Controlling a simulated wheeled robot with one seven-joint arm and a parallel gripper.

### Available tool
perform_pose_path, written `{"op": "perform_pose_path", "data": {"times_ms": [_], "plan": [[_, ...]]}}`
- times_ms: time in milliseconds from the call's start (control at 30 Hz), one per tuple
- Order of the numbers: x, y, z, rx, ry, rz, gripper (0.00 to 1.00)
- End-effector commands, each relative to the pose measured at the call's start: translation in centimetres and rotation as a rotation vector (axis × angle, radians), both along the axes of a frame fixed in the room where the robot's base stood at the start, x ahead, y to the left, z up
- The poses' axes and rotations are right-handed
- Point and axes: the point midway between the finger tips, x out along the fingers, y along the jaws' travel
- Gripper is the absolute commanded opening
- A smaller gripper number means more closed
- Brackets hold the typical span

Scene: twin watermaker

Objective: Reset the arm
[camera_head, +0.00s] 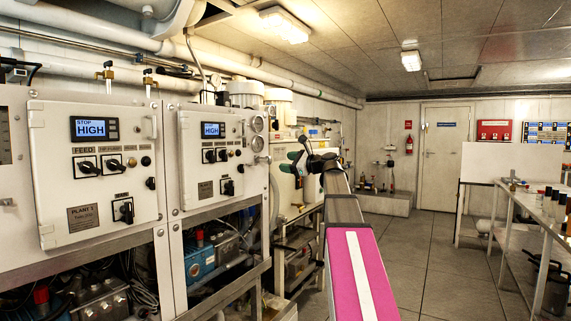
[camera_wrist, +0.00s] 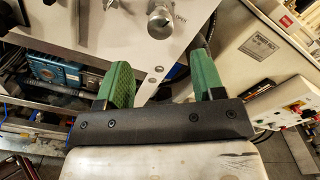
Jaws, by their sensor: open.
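My arm reaches forward in the middle of the head view, its pink and white link in front. My gripper (camera_head: 296,154) is at the far end of it, in front of the white cabinets. In the wrist view my gripper (camera_wrist: 158,80) shows two green fingers set wide apart on a black bar. It is open, with nothing between the fingers. Beyond the fingers is a white panel with a metal knob (camera_wrist: 161,18). The fingers' contact with the panel cannot be told.
Two control panels (camera_head: 97,168) (camera_head: 212,155) with lit displays reading HIGH stand at the left, pumps below. A workbench (camera_head: 520,212) with bottles is at the right. A door (camera_head: 444,158) is at the back. The grey floor (camera_head: 440,265) between is clear.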

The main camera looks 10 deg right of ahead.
Motion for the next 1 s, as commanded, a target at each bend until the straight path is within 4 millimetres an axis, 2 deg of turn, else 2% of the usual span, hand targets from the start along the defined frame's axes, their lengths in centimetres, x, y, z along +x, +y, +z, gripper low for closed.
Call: {"op": "perform_pose_path", "data": {"times_ms": [167,233,367,667,800,867,1000], "plan": [[0.0,0.0,-0.1,-0.002,0.000,0.000,0.62],[0.1,0.2,-0.7,-0.016,0.002,0.000,0.62],[0.2,1.0,-4.4,-0.098,0.008,-0.001,0.62],[-0.5,4.0,-19.4,-0.481,0.024,0.058,0.62],[-1.8,5.3,-26.2,-0.665,0.026,0.122,0.62],[-2.6,5.8,-29.0,-0.742,0.025,0.157,0.62],[-4.7,6.7,-35.4,-0.918,0.022,0.254,0.62]]}}
